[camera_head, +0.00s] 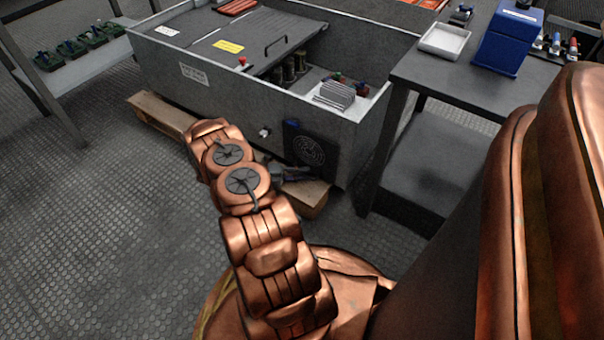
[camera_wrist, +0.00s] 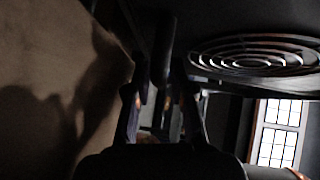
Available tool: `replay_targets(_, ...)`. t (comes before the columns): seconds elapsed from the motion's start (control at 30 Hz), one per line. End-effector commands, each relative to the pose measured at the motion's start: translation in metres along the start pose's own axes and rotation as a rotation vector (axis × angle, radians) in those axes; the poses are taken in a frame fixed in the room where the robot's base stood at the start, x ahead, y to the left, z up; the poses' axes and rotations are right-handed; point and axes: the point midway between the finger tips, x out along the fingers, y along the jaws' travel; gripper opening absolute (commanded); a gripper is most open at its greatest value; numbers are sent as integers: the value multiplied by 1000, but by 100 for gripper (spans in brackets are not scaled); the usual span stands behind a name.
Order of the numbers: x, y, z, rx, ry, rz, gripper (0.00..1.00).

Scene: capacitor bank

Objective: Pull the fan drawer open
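The fan drawer (camera_head: 308,150) is a dark panel with a round grille, low on the near right face of the grey cabinet. Its front looks flush with the cabinet. My gripper (camera_head: 296,174) is just below the panel, partly hidden behind my arm. In the wrist view the grille (camera_wrist: 255,57) is at upper right. A dark upright bar, seemingly the drawer handle (camera_wrist: 167,40), rises between and beyond the fingertips of my gripper (camera_wrist: 161,85). The two fingers stand apart, with a gap between them. Shadow hides whether either finger touches the bar.
The grey cabinet (camera_head: 195,75) rests on a wooden pallet (camera_head: 160,111). A dark workbench (camera_head: 440,75) stands close on the right, with a blue box (camera_head: 507,42) and a white tray (camera_head: 443,41). A shelf with green parts (camera_head: 75,65) is at far left. The floor at left is clear.

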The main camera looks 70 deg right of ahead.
Motion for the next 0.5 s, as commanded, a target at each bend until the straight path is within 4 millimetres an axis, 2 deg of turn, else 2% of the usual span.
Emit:
replay_targets(0.07, 0, 0, 0, 0, 0, 0, 20)
replay_targets(0.27, 0, 0, 0, 0, 0, 0, 0)
replay_targets(0.5, 0, 0, 0, 0, 0, 0, 0)
